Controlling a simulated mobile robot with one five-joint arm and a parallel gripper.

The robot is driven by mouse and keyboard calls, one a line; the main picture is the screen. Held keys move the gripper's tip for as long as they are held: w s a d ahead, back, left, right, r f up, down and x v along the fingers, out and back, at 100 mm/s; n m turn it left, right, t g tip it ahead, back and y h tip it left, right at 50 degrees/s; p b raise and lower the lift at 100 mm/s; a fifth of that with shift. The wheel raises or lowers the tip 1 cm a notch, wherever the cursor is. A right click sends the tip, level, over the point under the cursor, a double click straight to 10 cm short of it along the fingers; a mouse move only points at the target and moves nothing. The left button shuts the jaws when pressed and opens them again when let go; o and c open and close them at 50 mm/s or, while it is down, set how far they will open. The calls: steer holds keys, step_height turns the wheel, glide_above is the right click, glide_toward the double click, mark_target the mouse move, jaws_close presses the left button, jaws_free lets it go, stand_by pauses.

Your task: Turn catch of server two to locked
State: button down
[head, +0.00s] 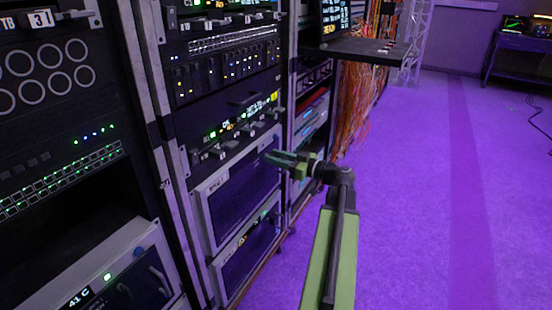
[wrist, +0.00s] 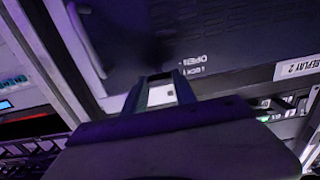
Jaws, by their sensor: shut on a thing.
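My gripper (head: 277,157) reaches left to the rack, by the upper right part of a light-framed server (head: 205,203). In the wrist view the gripper (wrist: 161,92) is shut on a small catch (wrist: 168,95) with a pale square mark, between the two fingers. The catch sits at the edge of a dark server front (wrist: 235,35) with a label reading REPLAY 2 (wrist: 298,67). Small OPEN and LOCK lettering (wrist: 193,66) is printed close to the fingertips. The exact angle of the catch is hard to tell. In the head view the fingers hide the catch.
A second light-framed server (head: 222,285) sits below. Several units with lights (head: 225,80) fill the rack above. A shelf (head: 360,50) juts out beyond, near hanging orange cables (head: 355,105). The purple floor (head: 415,200) is clear on the right.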

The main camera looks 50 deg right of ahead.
steer(key=shift+m, duration=0.4)
steer(key=shift+d+f+m, duration=0.1)
steer(key=shift+m, duration=4.15)
steer(key=shift+d+f+m, duration=0.1)
steer(key=shift+m, duration=4.15)
steer(key=c, duration=1)
jaws_free()
